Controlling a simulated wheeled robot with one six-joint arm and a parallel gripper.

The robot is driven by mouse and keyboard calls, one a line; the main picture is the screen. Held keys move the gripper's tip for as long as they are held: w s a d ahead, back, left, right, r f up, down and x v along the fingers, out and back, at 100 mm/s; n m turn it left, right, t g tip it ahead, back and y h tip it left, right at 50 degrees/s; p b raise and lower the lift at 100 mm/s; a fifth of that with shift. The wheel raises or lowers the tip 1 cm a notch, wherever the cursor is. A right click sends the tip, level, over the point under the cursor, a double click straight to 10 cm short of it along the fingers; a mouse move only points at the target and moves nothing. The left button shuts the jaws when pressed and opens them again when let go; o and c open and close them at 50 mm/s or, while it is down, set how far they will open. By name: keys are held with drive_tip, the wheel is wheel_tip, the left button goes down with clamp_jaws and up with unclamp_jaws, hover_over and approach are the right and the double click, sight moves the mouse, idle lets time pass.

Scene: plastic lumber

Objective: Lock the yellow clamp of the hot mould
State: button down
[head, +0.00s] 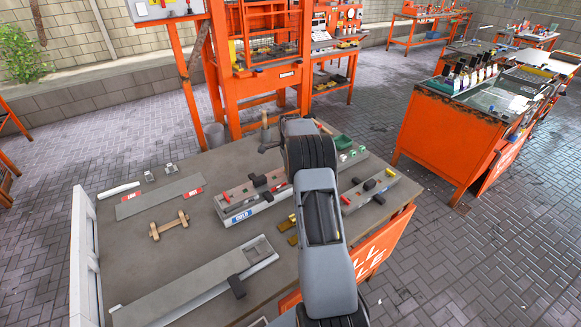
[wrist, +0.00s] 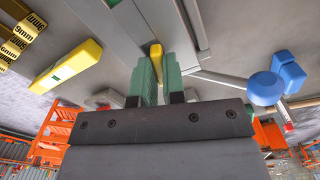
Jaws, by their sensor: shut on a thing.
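In the wrist view, my gripper (wrist: 158,66) has its two green fingers close together on a narrow yellow piece, which appears to be the yellow clamp (wrist: 156,50). Only its end shows between the fingertips; its locking position cannot be told. Grey bars, probably of the mould, run beyond the fingers. In the head view my arm hides the gripper and the clamp. A grey mould (head: 382,197) with red and black handles and a small red label lies right of my arm; I cannot read whether it is the hot one. Another mould (head: 258,206), labelled COLD, lies left of it.
The workbench (head: 180,240) also holds a long grey mould (head: 190,290), a wooden piece (head: 169,225), a flat grey plate and brass-coloured blocks (head: 287,224). The wrist view shows a blue knob (wrist: 265,88) right of my fingers and a yellow bar (wrist: 66,66) left.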

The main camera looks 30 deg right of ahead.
drive_tip(key=shift+m, duration=0.6)
drive_tip(key=m, duration=0.2)
drive_tip(key=shift+m, duration=1.4)
drive_tip(key=shift+m, duration=0.8)
drive_tip(key=m, duration=0.3)
